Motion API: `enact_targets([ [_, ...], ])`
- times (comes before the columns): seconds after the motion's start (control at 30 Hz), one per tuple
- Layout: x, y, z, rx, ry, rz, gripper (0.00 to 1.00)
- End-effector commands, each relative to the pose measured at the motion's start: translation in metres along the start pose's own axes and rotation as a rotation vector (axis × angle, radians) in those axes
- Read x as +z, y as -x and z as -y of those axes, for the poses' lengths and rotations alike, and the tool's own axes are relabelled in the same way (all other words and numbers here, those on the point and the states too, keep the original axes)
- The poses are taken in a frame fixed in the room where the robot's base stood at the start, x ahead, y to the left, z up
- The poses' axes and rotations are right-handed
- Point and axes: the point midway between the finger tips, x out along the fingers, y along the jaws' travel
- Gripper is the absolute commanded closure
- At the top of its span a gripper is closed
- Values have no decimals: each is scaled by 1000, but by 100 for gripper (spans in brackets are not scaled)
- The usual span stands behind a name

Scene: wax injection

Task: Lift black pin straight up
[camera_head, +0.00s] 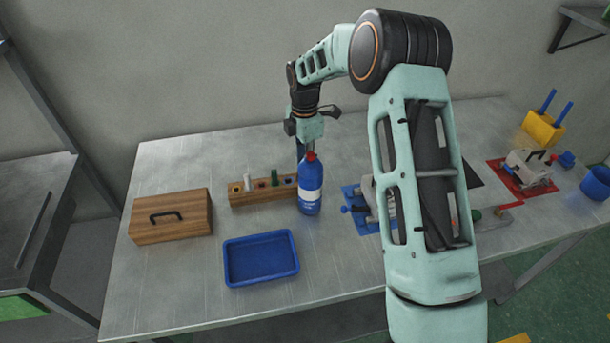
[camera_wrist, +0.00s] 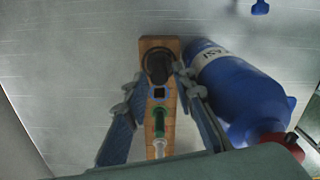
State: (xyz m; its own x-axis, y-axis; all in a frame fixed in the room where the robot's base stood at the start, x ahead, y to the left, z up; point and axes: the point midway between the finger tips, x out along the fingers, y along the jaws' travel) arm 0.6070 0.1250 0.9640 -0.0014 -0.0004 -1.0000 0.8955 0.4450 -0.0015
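The black pin (camera_wrist: 158,66) shows in the wrist view as a dark round top near the far end of the wooden block (camera_wrist: 172,44). My gripper (camera_wrist: 160,76) has one finger on each side of the pin, with the tips close to it. I cannot tell whether they touch it. In the head view my gripper (camera_head: 301,150) points down at the right end of the block (camera_head: 262,196), partly behind the blue bottle. The pin is not clear there. A green pin (camera_wrist: 159,125) stands in the block and also shows in the head view (camera_head: 274,177).
A blue bottle (camera_head: 311,190) with a red cap stands close to the right of the block and my right finger. A white pin (camera_head: 247,182) stands in the block. A blue tray (camera_head: 261,258) and wooden box (camera_head: 170,215) are nearby. Space above the block's left part is clear.

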Motion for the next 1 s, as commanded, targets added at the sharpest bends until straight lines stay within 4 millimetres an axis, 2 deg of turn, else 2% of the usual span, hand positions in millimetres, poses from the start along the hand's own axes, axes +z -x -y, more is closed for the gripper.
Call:
enact_targets([
  [0.17,0,-17,0,0,0,0,76],
  [0.4,0,-19,0,2,0,0,76],
  [0.63,0,-18,0,2,0,0,100],
  [1.0,0,-16,-1,3,0,1,100],
])
